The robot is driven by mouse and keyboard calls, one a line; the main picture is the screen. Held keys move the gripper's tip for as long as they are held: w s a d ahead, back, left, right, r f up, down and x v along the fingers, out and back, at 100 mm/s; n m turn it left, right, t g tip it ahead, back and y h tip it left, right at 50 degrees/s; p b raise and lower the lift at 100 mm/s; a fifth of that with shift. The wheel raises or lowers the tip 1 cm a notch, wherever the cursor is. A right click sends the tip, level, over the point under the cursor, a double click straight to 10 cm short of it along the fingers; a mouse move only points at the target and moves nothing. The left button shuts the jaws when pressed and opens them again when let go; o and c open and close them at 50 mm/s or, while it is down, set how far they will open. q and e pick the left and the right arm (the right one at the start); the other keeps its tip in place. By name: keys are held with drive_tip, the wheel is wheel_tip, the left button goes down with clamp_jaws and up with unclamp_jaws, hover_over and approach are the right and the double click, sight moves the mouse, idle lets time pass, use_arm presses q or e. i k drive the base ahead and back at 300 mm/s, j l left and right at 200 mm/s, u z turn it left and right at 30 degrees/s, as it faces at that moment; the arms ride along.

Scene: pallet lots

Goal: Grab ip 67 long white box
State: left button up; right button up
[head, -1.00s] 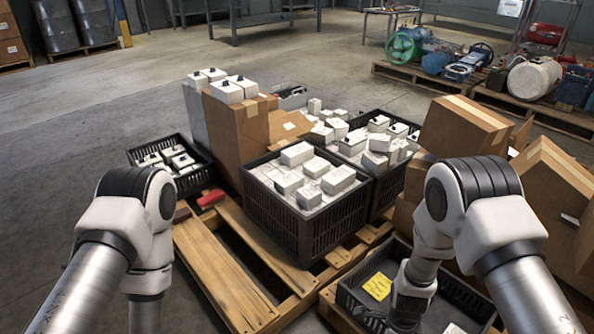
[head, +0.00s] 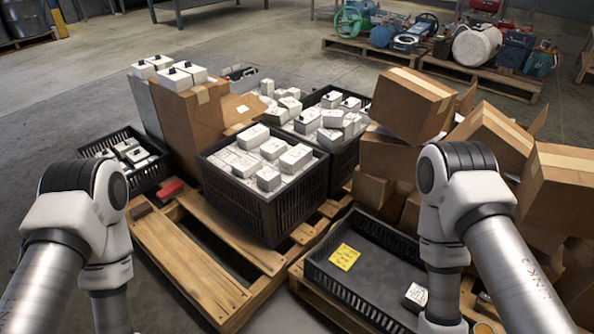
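Several white boxes stand in and around dark crates on the pallet. In the near black crate (head: 265,210), white boxes (head: 295,159) lie on a layer of other white boxes. More white boxes (head: 307,120) fill the crate behind it (head: 343,160). Several white boxes with dark knobs (head: 188,73) stand on a tall cardboard box (head: 187,118). I cannot read any IP 67 marking, so I cannot tell which box is the long one named. Both my arms reach in from the lower left and right; their grippers are below the frame or hidden.
A low black tray (head: 375,238) at the front right holds a yellow note (head: 344,257) and a small white box (head: 416,294). Cardboard boxes (head: 412,104) are piled at right. The wooden pallet (head: 185,262) has bare slats at front. A left crate (head: 150,175) holds white boxes.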

sight(254, 137)
drive_tip(key=i+j+z, duration=0.15)
drive_tip(key=j+z, duration=0.4)
drive_tip(key=j, duration=0.15)
drive_tip(key=i+j+z, duration=0.1)
drive_tip(key=j+z, duration=0.2)
drive_tip(key=j, duration=0.1)
